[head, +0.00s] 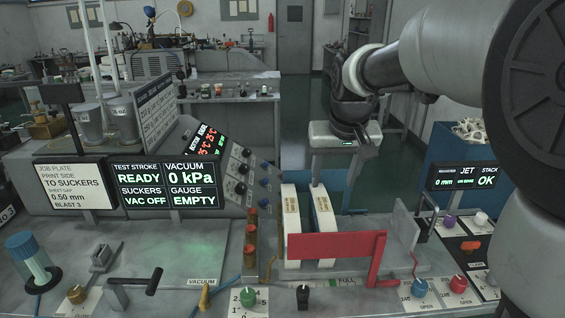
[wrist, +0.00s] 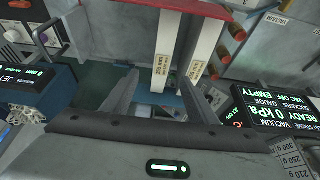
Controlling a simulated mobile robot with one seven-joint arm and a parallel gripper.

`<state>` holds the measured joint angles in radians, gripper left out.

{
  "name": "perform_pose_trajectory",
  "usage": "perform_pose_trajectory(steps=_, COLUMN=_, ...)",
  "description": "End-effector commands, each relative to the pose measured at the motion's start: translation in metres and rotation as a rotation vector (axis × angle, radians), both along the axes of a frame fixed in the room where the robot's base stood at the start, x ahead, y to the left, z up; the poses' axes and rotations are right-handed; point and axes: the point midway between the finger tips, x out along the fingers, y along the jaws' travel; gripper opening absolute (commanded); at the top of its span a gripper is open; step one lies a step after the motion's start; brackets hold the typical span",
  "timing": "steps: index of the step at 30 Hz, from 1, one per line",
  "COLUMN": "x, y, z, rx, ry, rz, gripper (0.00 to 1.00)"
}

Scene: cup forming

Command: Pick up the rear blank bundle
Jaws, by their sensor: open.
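Two white blank bundles with printed labels stand side by side in a grey-walled holder behind a red bar. In the head view they are the left bundle (head: 291,222) and the right bundle (head: 323,226); I cannot tell which one is called the rear. They also show in the wrist view, one (wrist: 169,45) left of the other (wrist: 202,50). My gripper (head: 333,178) hangs behind the holder, pointing down, open and empty. In the wrist view its fingers (wrist: 158,88) are spread, with the bundles beyond them and apart from them.
The red bar (head: 335,247) crosses the holder's front. Brown-red posts (head: 251,238) stand at its left. A grey plate (head: 402,232) and a STACK OK display (head: 462,177) stand at its right. A vacuum display (head: 190,187) reads 0 kPa. A blue bin (head: 455,150) is at the back right.

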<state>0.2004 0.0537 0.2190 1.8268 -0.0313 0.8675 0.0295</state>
Motion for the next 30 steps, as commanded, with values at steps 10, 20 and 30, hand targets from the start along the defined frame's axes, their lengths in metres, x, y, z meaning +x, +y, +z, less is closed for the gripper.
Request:
perform_pose_trajectory(steps=10, x=0.02, y=0.0, z=-0.032, rx=0.009, ry=0.008, rz=-0.001, gripper=0.53)
perform_pose_trajectory(steps=20, x=0.047, y=0.0, z=-0.097, rx=0.009, ry=0.007, rz=0.0, gripper=0.53)
perform_pose_trajectory(steps=30, x=0.058, y=-0.001, z=-0.124, rx=0.007, ry=0.004, rz=0.0, gripper=0.53)
